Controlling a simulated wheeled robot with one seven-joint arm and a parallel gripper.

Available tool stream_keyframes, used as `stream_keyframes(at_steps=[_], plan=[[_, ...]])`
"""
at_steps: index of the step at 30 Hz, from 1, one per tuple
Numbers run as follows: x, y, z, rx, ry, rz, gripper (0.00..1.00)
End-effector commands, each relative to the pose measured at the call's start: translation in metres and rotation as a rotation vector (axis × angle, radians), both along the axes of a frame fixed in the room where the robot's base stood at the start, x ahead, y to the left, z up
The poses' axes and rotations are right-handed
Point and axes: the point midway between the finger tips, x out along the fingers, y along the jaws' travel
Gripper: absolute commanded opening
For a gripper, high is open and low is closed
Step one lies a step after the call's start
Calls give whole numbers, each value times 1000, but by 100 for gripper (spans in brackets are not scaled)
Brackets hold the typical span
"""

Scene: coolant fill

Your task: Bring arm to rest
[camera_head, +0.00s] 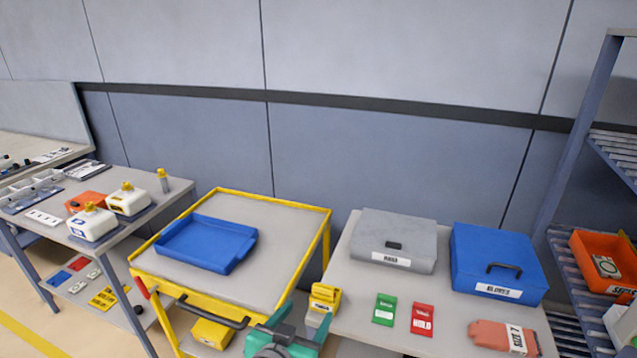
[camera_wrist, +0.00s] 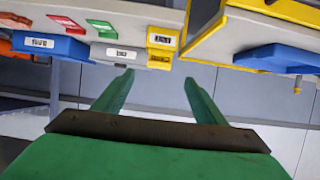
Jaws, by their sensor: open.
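My gripper (camera_wrist: 157,85) shows in the wrist view as two green fingers spread apart, with nothing between them. The wrist view looks upside down, with the tables along its top edge. In the head view, part of my green and dark arm end (camera_head: 284,338) shows at the bottom, in front of the yellow cart and the right table.
A yellow-framed cart (camera_head: 290,222) holds a blue tray (camera_head: 207,243). The right table (camera_head: 372,318) bears a grey case (camera_head: 394,236), a blue case (camera_head: 497,258) and cards. White jugs (camera_head: 128,200) stand on the left table. A shelf rack (camera_head: 577,150) is at far right.

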Motion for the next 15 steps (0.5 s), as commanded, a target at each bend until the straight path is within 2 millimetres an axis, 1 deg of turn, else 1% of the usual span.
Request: stream_keyframes(at_steps=[5,8,11,15], plan=[[-12,-4,-35,-37,11,53,65],[-23,-5,-62,-61,13,99,65],[-38,-7,-86,-80,11,145,65],[-63,-8,-117,-97,7,204,65]])
